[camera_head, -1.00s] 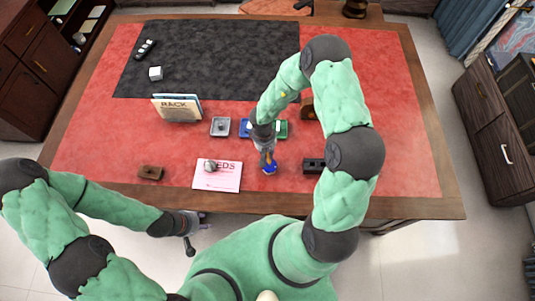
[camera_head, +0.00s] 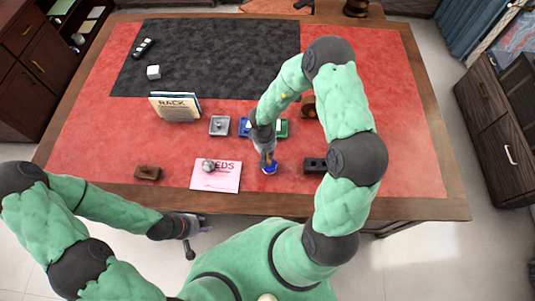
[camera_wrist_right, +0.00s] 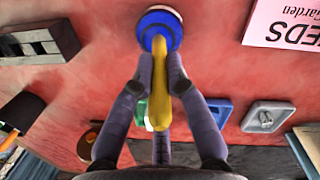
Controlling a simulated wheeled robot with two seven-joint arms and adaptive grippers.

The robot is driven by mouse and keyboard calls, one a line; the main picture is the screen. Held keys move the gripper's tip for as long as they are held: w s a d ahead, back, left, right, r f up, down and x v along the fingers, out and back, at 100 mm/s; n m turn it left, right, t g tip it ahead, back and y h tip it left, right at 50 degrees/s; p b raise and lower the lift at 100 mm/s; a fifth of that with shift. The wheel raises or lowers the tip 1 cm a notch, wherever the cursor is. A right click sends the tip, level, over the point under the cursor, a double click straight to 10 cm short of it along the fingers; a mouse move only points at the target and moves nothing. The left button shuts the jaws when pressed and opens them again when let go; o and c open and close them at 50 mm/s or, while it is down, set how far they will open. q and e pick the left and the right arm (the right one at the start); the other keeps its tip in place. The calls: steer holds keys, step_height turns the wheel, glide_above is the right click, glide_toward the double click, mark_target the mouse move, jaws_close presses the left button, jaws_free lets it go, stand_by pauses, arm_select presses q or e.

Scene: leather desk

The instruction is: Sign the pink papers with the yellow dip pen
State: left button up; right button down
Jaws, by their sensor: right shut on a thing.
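My right gripper (camera_wrist_right: 160,75) is shut on the yellow dip pen (camera_wrist_right: 160,105). In the head view the right gripper (camera_head: 268,157) is just above this blue item (camera_head: 269,170).
A dark slotted block (camera_head: 314,165) stands right of the gripper. A silver tray (camera_head: 219,126) and blue and green items (camera_head: 282,128) lie behind. A brown block (camera_head: 147,173) is left of the papers. A book (camera_head: 174,107) stands further back. The right side is clear.

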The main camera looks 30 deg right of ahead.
steer(key=shift+f, duration=0.55)
stand_by(0.8)
steer(key=shift+s+f+p, duration=0.1)
steer(key=shift+p, duration=0.7)
stand_by(2.9)
stand_by(0.4)
step_height(320, 180, up, 7)
steer(key=p, duration=1)
steer(key=shift+p, duration=0.35)
stand_by(0.8)
